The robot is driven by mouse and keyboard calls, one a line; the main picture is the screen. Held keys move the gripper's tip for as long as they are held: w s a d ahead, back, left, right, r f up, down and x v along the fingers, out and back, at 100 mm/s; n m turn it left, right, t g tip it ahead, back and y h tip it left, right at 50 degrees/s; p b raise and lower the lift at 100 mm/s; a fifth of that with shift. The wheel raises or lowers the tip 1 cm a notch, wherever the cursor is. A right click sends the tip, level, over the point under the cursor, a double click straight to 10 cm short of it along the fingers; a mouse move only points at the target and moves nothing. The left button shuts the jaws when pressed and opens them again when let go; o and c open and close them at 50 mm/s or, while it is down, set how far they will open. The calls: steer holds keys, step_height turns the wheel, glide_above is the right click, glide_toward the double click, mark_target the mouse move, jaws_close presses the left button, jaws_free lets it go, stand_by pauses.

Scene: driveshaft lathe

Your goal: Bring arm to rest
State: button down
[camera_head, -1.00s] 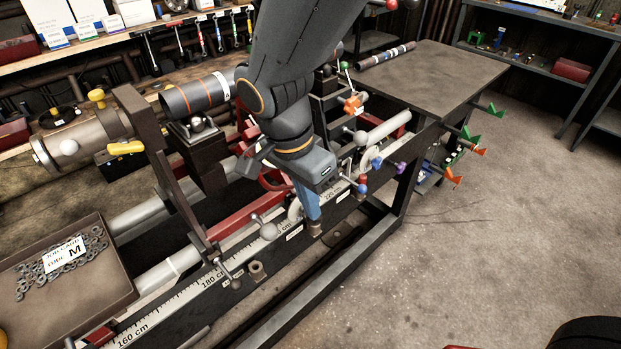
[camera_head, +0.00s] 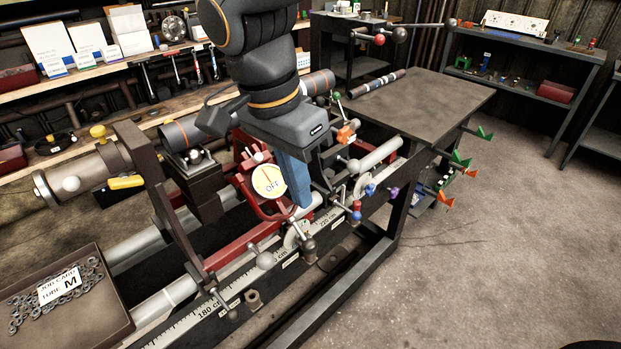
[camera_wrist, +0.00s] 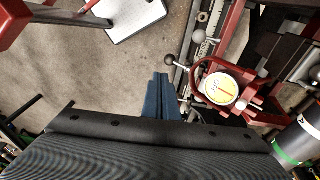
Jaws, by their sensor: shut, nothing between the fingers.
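My gripper (camera_head: 297,203) hangs over the lathe bed with its blue fingers pointing down, shut and empty. In the wrist view the shut blue fingers (camera_wrist: 155,78) show above floor and beside the lathe rail. Part of my arm, above the gripper, hides some of the tube behind it.
Ball-ended levers (camera_head: 308,250) stand on the bed below the fingers. A tray of small metal rings (camera_head: 112,312) with a card marked M is at the lower left. A grey table top (camera_head: 440,95) is behind right. Open floor (camera_head: 500,250) lies to the right.

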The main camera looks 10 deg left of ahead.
stand_by(0.3)
steer(key=w+d+f+n, duration=0.1)
steer(key=d+f, duration=0.3)
steer(key=d, duration=0.5)
steer(key=w+d+f+n+y, duration=0.1)
steer(key=w+d+f+n, duration=0.1)
steer(key=d, duration=0.7)
steer(key=w+d+f+n+y, duration=0.1)
steer(key=d+f+n, duration=0.3)
steer(key=d, duration=0.5)
step_height(320, 180, down, 3)
steer(key=shift+w+d+r, duration=0.15)
steer(key=shift+d+r, duration=0.05)
steer(key=shift+d, duration=0.1)
